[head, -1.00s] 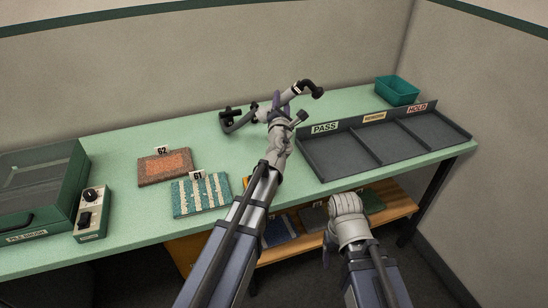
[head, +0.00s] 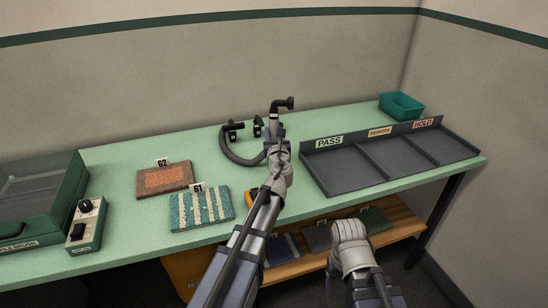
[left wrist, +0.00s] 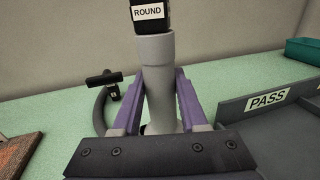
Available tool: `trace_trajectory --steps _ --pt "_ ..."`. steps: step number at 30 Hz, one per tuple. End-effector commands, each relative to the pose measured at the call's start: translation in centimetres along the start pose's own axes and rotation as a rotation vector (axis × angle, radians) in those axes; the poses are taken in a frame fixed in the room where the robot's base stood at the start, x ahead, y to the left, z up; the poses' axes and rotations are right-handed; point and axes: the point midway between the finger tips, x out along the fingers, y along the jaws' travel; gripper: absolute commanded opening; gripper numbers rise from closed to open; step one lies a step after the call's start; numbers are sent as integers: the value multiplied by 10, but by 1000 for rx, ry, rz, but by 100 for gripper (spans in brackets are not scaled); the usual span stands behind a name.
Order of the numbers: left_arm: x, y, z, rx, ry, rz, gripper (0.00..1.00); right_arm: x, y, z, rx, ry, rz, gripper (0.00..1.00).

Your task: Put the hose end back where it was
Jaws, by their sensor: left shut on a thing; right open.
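My left gripper (head: 275,136) is shut on the hose end (head: 276,118), a grey tube with a black elbow on top, held roughly upright above the bench. In the left wrist view the hose end (left wrist: 157,75) stands between the two purple fingers, with a "ROUND" label on its black upper part. The black hose (head: 232,152) curves over the bench to the left of my gripper. Two small black holders (head: 233,128) (head: 257,126) stand behind it, and neither visibly holds the hose end. My right gripper (head: 349,238) is open and low in front of the bench; its fingertips are hard to see.
A grey sorting tray (head: 385,180) marked PASS, REWORK and HOLD lies to the right, with a teal bin (head: 401,106) behind. Carpet samples 62 (head: 164,179) and 61 (head: 202,209), a control box (head: 86,224) and a green case (head: 35,200) lie left. A shelf (head: 300,268) is below.

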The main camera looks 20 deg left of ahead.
Motion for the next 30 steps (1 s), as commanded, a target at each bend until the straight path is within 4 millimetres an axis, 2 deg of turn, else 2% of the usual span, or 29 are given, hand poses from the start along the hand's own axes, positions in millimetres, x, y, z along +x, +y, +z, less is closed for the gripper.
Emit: trace_trajectory --steps 1,3,11,21,30 --pt "0 0 -16 1 0 0 0 16 -2 -1 0 0 0 72" --pt "0 0 -24 1 0 0 0 24 -2 -1 0 0 0 72" --pt "0 0 -26 2 0 0 0 26 -2 -2 0 0 0 72" --pt "0 0 -62 2 0 0 0 62 -6 -4 -1 0 0 72" --pt "0 0 -61 2 0 0 0 61 -6 -4 -1 0 0 72"
